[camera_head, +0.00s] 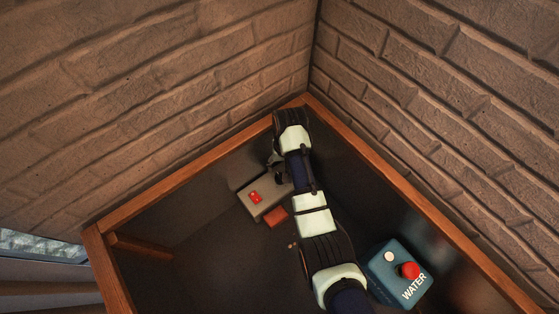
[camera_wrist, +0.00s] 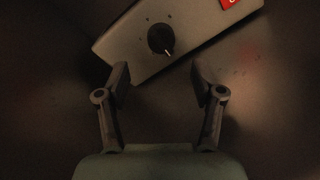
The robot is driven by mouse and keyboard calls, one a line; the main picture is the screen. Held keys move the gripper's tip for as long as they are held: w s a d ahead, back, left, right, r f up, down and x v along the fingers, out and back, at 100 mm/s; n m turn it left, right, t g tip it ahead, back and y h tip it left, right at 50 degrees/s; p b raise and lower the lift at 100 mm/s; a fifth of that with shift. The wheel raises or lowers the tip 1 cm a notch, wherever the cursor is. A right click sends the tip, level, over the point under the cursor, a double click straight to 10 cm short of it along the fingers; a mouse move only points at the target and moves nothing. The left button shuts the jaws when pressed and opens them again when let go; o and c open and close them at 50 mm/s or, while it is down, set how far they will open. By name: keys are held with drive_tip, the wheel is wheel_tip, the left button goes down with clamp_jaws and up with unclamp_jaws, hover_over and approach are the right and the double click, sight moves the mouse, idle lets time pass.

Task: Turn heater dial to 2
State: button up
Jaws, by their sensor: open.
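The heater is a flat grey box (camera_head: 254,186) with a red part on top, lying in the corner of the dark wood-edged surface. In the wrist view its grey panel (camera_wrist: 120,40) carries a round black dial (camera_wrist: 161,39) with a white pointer mark toward the lower right. Small marks ring the dial, but I cannot read any numbers. My gripper (camera_wrist: 160,80) is open and empty, its two fingers apart just below the dial, one on each side. The head view shows my gripper (camera_head: 277,172) over the box's far right part, hiding the dial there.
A blue box marked WATER (camera_head: 400,275) with a red knob stands at the lower right, beside my arm. A small red block (camera_head: 276,216) lies by the grey box. A wooden rim (camera_head: 190,172) and brick walls enclose the corner. The dark surface left of the grey box is clear.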

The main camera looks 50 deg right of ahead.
sight(281, 176)
drive_tip(key=f+b, duration=0.1)
drive_tip(key=f, duration=0.1)
drive_tip(key=f+b, duration=0.1)
drive_tip(key=f, duration=0.2)
drive_tip(key=f+b, duration=0.1)
drive_tip(key=f, duration=0.2)
drive_tip(key=shift+a, duration=0.35)
drive_tip(key=shift+w, duration=0.1)
drive_tip(key=shift+c, duration=0.3)
drive_tip(key=c, duration=1.1)
